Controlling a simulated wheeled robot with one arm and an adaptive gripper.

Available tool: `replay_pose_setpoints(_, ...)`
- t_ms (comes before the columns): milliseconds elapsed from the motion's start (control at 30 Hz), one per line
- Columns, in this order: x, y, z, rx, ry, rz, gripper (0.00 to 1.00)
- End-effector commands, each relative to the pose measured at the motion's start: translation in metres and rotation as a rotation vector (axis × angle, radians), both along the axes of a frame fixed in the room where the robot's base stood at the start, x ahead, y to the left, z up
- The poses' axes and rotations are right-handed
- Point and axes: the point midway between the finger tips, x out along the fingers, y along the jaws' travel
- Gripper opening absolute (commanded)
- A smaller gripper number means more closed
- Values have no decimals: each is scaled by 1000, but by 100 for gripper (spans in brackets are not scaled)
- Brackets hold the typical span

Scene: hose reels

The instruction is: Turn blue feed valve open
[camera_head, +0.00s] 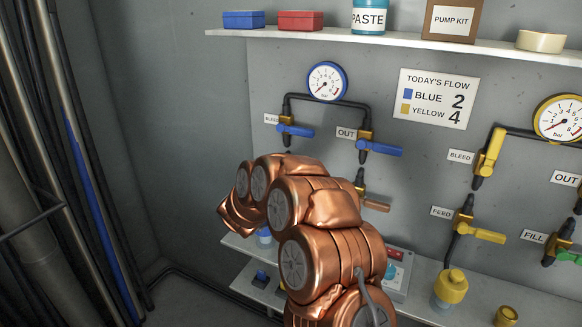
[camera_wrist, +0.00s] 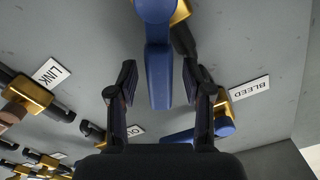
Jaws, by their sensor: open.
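In the wrist view a blue lever (camera_wrist: 158,75) on a brass valve body (camera_wrist: 181,12) comes down from the top edge. It seems to be the blue feed valve; its own label does not show. My gripper (camera_wrist: 158,70) is open, with one dark finger on each side of the lever. A gap shows on both sides, so neither finger visibly touches it. In the head view my copper arm covers this valve and my gripper.
The blue bleed lever (camera_head: 298,130) and blue OUT lever (camera_head: 380,149) are close by. A copper-coloured lever (camera_head: 375,205) is right of my arm. The yellow feed lever (camera_head: 482,235) is further right. A lower shelf (camera_head: 425,296) holds a yellow bottle (camera_head: 450,288).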

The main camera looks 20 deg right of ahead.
Motion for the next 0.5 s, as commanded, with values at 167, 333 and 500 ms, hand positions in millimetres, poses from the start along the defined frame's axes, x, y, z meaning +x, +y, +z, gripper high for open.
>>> replay_pose_setpoints(167,-15,22,1,1,0,6,50)
replay_pose_setpoints(333,-36,48,0,3,2,6,50)
replay_pose_setpoints(500,-55,71,0,1,1,4,50)
